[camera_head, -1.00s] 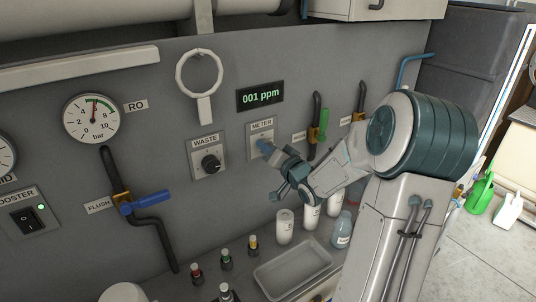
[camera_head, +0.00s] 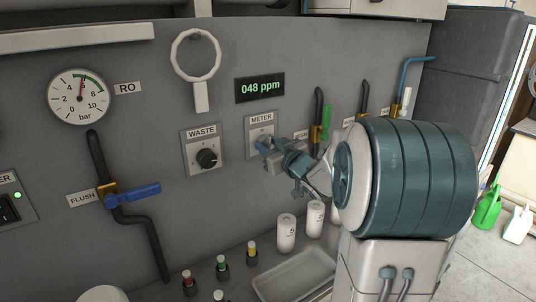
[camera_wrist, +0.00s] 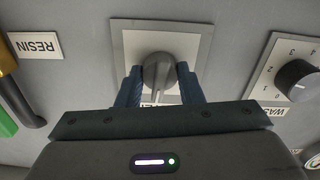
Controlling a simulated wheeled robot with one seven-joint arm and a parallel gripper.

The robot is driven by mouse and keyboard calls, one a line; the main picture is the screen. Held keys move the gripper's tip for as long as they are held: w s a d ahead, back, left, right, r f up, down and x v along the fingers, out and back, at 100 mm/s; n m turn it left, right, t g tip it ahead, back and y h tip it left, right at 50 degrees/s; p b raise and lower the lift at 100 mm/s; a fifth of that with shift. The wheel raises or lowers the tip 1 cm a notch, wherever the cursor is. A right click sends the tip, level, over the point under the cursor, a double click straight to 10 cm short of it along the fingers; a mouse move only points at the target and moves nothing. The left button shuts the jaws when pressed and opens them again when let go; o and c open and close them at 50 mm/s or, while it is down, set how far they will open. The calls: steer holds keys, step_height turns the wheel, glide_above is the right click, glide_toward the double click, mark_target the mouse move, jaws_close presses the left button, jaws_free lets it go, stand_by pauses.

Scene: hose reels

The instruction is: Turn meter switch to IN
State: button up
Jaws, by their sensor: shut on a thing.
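The meter switch (camera_wrist: 158,72) is a grey knob on a pale square plate (camera_wrist: 125,45). In the wrist view, which is upside down, my gripper (camera_wrist: 160,84) has one blue finger on each side of the knob and is shut on it. The knob's grip runs nearly up and down there, with a pale mark on it. The lettering by the knob is mostly hidden behind my gripper. In the head view my gripper (camera_head: 265,145) is at the METER plate (camera_head: 260,122) and covers the knob. The display (camera_head: 260,88) above reads 048 ppm.
The WASTE knob (camera_head: 207,158) is on its own plate left of the meter plate. A blue-handled FLUSH valve (camera_head: 132,194) is further left. Pipes with a green-handled valve (camera_head: 326,122) are to the right. White bottles (camera_head: 286,232) and a tray (camera_head: 295,278) stand below.

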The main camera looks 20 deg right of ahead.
steer(key=shift+f+n+b, duration=0.1)
steer(key=shift+n+b, duration=0.35)
steer(key=shift+n, duration=0.15)
steer(key=o, duration=1)
steer(key=shift+c, duration=0.2)
steer(key=shift+s, duration=0.1)
steer(key=s+d, duration=0.2)
steer(key=s, duration=1.1)
steer(key=shift+s+d, duration=0.2)
steer(key=shift+d, duration=0.15)
